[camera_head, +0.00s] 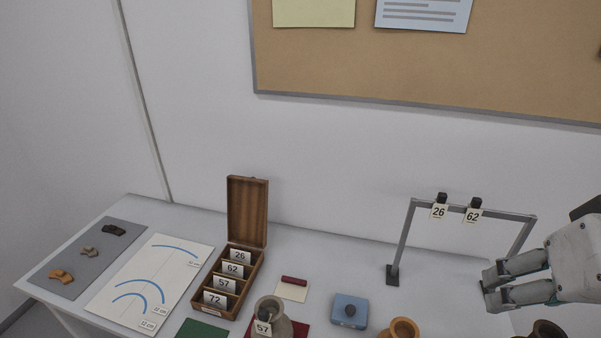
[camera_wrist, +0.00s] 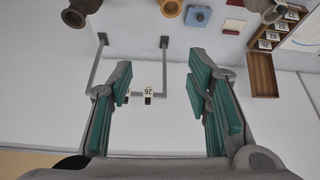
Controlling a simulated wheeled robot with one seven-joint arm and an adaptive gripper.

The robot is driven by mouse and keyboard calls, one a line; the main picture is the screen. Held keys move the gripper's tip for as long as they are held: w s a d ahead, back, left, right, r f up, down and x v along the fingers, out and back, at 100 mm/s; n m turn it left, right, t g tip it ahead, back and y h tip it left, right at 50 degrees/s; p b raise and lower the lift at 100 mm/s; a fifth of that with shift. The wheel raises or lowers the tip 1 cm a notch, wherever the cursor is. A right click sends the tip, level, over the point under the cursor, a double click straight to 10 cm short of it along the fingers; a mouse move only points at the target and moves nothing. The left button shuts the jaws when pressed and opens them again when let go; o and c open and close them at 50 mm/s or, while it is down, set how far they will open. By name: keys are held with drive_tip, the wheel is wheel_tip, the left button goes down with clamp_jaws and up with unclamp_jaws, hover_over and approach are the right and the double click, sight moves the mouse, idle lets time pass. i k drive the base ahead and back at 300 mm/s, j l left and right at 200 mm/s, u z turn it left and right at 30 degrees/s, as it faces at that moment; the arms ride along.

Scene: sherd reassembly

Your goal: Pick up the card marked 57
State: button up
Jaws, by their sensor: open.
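The card marked 57 (camera_head: 224,285) stands upright in the open wooden box (camera_head: 256,268), between the cards marked 62 (camera_head: 233,270) and 72 (camera_head: 215,299). A card marked 26 (camera_head: 240,255) stands nearest the raised lid. A tag marked 57 (camera_head: 263,328) also shows on a grey-brown pot (camera_head: 271,311). My gripper (camera_head: 490,288) is open and empty at the right, far from the box; its green-padded fingers (camera_wrist: 160,75) stand apart in the wrist view.
A metal frame (camera_head: 403,238) with hanging tags 26 (camera_head: 439,211) and 62 (camera_head: 473,215) stands close to my gripper. A blue box (camera_head: 350,311), an orange pot (camera_head: 404,328) and a dark red stick (camera_head: 294,281) lie between. A curve chart (camera_head: 150,280) and sherds on a grey mat (camera_head: 84,262) are left.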

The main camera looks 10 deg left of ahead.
sight(229, 287)
drive_tip(key=j+u, duration=0.15)
drive_tip(key=u, duration=0.2)
drive_tip(key=i+j+u, duration=0.1)
drive_tip(key=u, duration=0.25)
drive_tip(key=i+j+u, duration=0.1)
drive_tip(key=u, duration=0.25)
drive_tip(key=j, duration=0.1)
